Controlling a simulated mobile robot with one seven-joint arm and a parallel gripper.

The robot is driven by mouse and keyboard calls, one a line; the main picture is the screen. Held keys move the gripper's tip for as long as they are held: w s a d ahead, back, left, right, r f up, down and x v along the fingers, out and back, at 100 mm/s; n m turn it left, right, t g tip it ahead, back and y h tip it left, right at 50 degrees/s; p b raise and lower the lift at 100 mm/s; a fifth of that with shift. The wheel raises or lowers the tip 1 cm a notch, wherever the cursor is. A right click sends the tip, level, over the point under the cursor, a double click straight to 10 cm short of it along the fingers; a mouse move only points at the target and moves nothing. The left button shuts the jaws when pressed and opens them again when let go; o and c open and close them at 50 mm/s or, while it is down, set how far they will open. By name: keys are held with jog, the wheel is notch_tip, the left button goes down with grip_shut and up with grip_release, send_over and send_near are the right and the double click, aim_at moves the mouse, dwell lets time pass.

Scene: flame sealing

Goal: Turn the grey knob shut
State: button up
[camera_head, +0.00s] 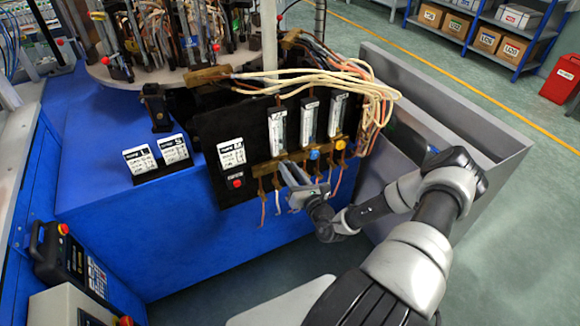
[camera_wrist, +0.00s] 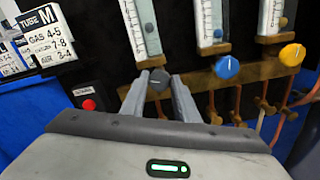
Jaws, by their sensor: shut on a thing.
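The grey knob (camera_wrist: 159,80) sits below the left flow tube in the wrist view, on the brass manifold of the black panel. My gripper (camera_wrist: 160,82) has its two fingers on either side of the knob and is shut on it. A pale line marks the knob's face. In the head view my gripper (camera_head: 292,172) reaches the panel from the right and hides the grey knob. The blue knob (camera_wrist: 227,67) and the yellow knob (camera_wrist: 292,55) sit to the right, apart from my fingers.
A red button (camera_wrist: 89,105) is left of my fingers on the panel. Flow tubes (camera_head: 309,122) stand above the knobs. Copper pipes (camera_wrist: 262,100) hang below the manifold. Cream hoses (camera_head: 320,78) loop over the panel top. A grey bin wall (camera_head: 450,85) stands right.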

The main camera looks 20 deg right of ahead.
jog(key=m+p, duration=0.1)
jog(key=m, duration=0.5)
jog(key=shift+d+m+p, duration=0.1)
jog(key=shift+m+p, duration=0.2)
jog(key=m, duration=0.6)
jog(key=shift+f, duration=0.1)
jog(key=shift+m, duration=0.3)
jog(key=o, duration=1.1)
jog(key=shift+c, duration=0.2)
jog(key=s, duration=1.7)
jog(key=shift+s+d+p, duration=0.2)
jog(key=shift+d+p, duration=0.1)
jog(key=shift+p, duration=0.15)
